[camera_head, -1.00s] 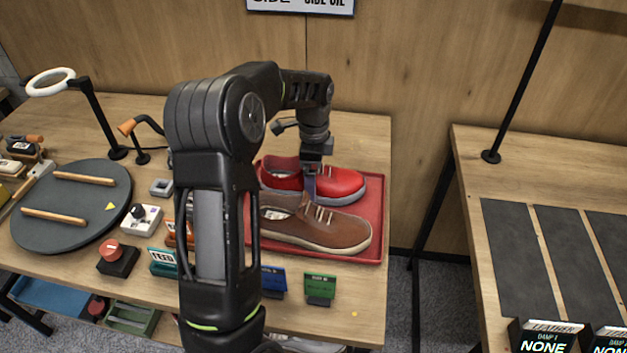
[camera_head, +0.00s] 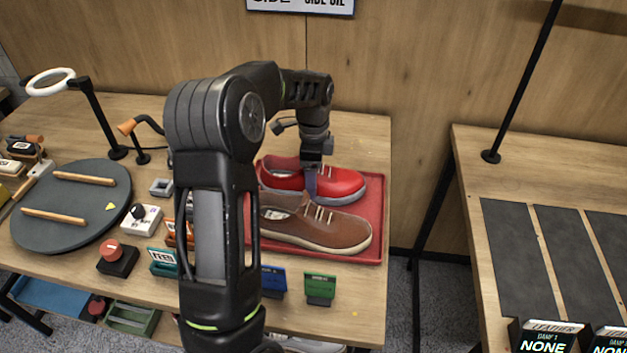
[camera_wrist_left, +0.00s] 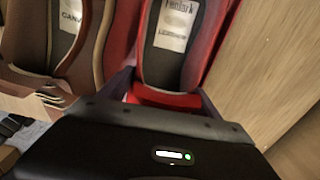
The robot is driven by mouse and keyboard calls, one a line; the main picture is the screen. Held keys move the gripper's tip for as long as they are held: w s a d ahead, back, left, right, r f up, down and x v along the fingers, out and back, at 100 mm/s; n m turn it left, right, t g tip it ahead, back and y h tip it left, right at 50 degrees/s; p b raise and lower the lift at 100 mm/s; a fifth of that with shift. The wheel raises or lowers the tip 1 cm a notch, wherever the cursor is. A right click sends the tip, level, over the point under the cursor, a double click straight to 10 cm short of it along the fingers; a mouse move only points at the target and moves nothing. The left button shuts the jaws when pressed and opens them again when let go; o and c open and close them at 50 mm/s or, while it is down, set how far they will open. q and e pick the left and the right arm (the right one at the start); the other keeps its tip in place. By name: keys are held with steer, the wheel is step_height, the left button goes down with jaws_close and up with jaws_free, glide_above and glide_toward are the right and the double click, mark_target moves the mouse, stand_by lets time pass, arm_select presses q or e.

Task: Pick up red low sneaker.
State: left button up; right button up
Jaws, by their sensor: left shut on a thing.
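The red low sneaker (camera_head: 345,184) lies on the red tray (camera_head: 374,222) in the head view, toe to the right, behind a brown sneaker (camera_head: 325,228). My left arm hides part of the tray. My right gripper is not in view.
A round dark turntable (camera_head: 40,232) with wooden bars stands at the left, near a ring lamp (camera_head: 50,82). Small signs, including a green one (camera_head: 320,288), line the front edge. A second table (camera_head: 560,180) with dark mats is at the right, past a gap.

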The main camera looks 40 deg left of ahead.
arm_select(q)
steer(key=shift+c, duration=1.1)
steer(key=shift+r, duration=0.1)
step_height(320, 180, up, 10)
steer(key=shift+f+b, duration=0.1)
steer(key=shift+b, duration=0.3)
steer(key=shift+a, duration=0.1)
